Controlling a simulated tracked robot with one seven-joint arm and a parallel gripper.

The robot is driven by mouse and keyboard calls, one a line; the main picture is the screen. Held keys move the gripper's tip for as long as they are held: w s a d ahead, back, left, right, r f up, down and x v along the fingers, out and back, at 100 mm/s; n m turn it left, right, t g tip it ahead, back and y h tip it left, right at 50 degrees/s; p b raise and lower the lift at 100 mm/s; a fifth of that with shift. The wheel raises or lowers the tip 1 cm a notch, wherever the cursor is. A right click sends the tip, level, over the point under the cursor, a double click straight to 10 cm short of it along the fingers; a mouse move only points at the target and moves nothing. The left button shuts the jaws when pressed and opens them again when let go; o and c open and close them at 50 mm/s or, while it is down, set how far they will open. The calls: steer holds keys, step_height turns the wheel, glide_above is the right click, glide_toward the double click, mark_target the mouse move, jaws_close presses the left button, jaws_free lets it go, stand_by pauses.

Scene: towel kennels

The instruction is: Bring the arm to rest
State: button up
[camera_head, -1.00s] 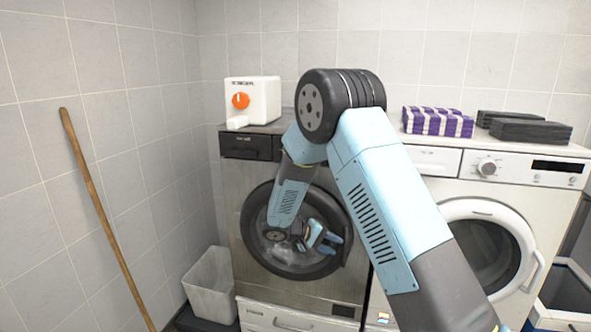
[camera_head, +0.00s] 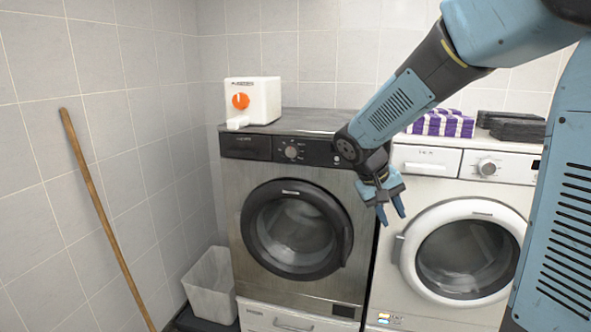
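My arm comes in from the right side of the head view, with its blue and dark grey links bent downward to the left. My gripper (camera_head: 391,216) hangs in front of the gap between the two washing machines, with its blue fingers pointing down. The two fingertips stand apart, with nothing seen between them. No held object shows.
A steel washer (camera_head: 240,270) with a shut dark door is at left, a white washer (camera_head: 432,320) at right. A white dispenser (camera_head: 262,98), purple-striped towels (camera_head: 440,124) and dark towels (camera_head: 517,129) lie on top. A bin (camera_head: 210,284) and wooden pole (camera_head: 95,198) stand left.

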steer(key=s+r+t+y, duration=0.2)
steer(key=s+r, duration=0.2)
steer(key=s, duration=0.5)
steer(key=s+d+r+t+y, duration=0.1)
steer(key=s+r+t+y, duration=0.1)
steer(key=s, duration=0.8)
step_height(320, 180, up, 2)
steer(key=shift+s+d+r+m+t+y, duration=0.15)
steer(key=shift+s+m+t+y, duration=0.2)
steer(key=shift+y, duration=0.35)
